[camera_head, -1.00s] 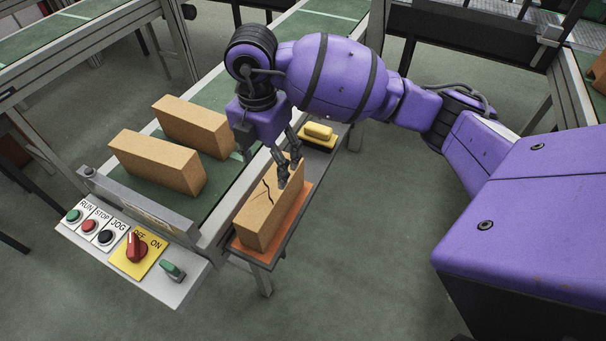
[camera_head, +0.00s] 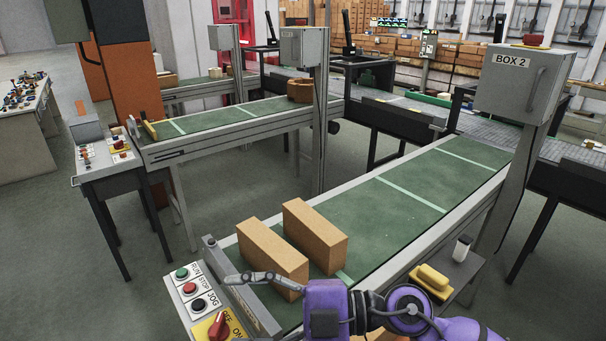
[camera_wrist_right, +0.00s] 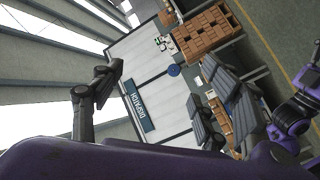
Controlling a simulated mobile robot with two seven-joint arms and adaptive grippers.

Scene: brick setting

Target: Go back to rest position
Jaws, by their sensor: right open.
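My right gripper (camera_head: 252,279) is at the bottom of the head view, pointing left in front of the near brick. It appears empty. In the right wrist view my right gripper (camera_wrist_right: 160,78) has its fingers wide apart with nothing between them. That view looks out at the hall and ceiling. My purple right arm crosses the bottom of the head view. My left gripper is not in view.
Two plain bricks, a near one (camera_head: 272,258) and a far one (camera_head: 315,237), lie on the green conveyor (camera_head: 400,205). The control panel (camera_head: 196,300) is at lower left. A yellow block (camera_head: 433,281) and a dark-topped white container (camera_head: 461,248) stand on the side shelf.

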